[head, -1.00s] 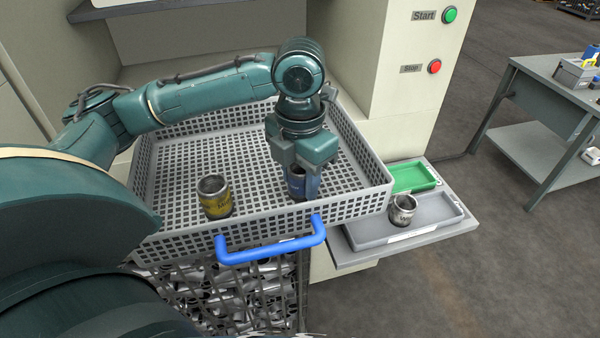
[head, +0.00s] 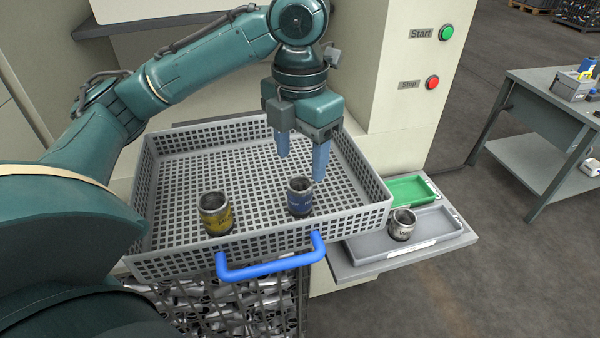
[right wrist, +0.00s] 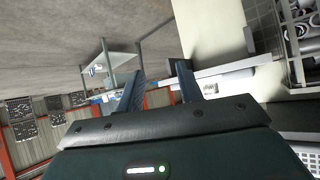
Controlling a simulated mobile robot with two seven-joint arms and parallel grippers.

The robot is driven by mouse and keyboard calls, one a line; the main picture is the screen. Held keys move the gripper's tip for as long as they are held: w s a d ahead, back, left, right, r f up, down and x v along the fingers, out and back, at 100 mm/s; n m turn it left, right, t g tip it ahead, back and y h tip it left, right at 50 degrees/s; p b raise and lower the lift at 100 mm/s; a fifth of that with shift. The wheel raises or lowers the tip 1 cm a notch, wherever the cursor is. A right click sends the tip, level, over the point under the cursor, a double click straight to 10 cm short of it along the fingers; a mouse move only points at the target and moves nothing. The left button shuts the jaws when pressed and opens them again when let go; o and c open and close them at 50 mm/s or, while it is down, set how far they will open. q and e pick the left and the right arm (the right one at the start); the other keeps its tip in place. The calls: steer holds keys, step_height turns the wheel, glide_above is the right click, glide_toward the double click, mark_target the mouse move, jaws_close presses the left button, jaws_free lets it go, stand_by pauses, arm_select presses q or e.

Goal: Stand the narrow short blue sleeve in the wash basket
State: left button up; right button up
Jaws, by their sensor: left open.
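The blue sleeve (head: 299,196) stands upright on the floor of the grey wash basket (head: 262,246), toward its front right. A yellow-banded sleeve (head: 215,213) stands upright to its left in the same basket, apart from it. My left gripper (head: 301,167) is open and empty above and just behind the blue sleeve, with its blue fingertips pointing down. My right gripper (right wrist: 158,92) shows in the right wrist view with its two fingers apart and nothing between them; it is out of the head view.
A sleeve with a white band (head: 402,224) stands in the grey tray (head: 440,233) right of the basket, with a green tray (head: 412,190) behind it. The basket has a blue handle (head: 271,270) in front. A workbench (head: 560,108) stands at far right.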

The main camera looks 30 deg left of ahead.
mark_target(300, 183)
arm_select(q)
steer(key=shift+r+p, duration=0.35)
steer(key=shift+r, duration=1.45)
